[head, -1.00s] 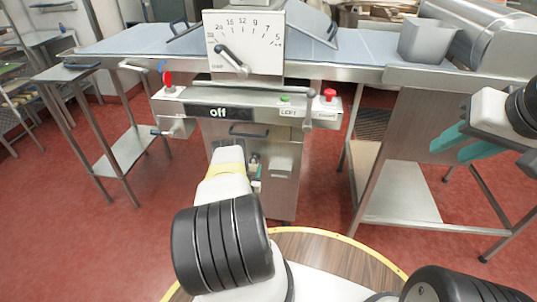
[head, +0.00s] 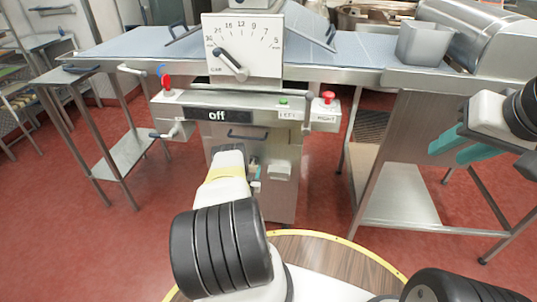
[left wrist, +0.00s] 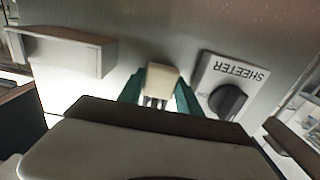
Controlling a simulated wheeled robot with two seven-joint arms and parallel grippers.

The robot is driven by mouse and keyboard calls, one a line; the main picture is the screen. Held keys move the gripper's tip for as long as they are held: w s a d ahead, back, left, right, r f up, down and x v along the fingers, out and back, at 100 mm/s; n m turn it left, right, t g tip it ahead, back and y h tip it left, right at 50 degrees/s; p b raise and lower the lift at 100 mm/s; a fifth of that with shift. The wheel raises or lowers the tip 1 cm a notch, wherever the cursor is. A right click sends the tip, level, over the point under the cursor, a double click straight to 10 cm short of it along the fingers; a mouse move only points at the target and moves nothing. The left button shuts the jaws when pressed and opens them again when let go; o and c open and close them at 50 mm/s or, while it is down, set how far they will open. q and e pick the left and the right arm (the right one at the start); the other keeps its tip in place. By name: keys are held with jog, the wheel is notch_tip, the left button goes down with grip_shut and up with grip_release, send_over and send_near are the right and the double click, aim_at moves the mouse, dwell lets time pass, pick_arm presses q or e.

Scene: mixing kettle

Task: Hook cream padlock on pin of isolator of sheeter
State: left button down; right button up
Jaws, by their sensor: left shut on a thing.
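In the left wrist view a cream padlock (left wrist: 163,78) sits between the two teal fingers of my left gripper (left wrist: 160,92), which is shut on it. Thin grey metal parts show at its lower side. Beside it, to the right and apart, is the isolator (left wrist: 229,98), a pale plate with a black knob and "SHEETER" upside down in this view. I cannot make out its pin. In the head view my left gripper (head: 256,180) is mostly hidden by my wrist, and the isolator is hidden. My right gripper (head: 462,150) is empty at the right, its teal fingers apart.
A pale box (head: 280,172) sticks out of the cabinet front right of my left gripper; it also shows in the left wrist view (left wrist: 62,52). Above is the control bar (head: 218,115) reading "off", with red buttons and levers. A round wooden top (head: 320,250) is in front.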

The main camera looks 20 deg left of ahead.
pick_arm(q)
jog(key=shift+w+a+f, duration=0.1)
jog(key=shift+w+f, duration=0.1)
jog(key=shift+f, duration=0.35)
dwell(0.4)
jog(key=shift+c, duration=1.3)
grip_release()
jog(key=shift+v, duration=3.5)
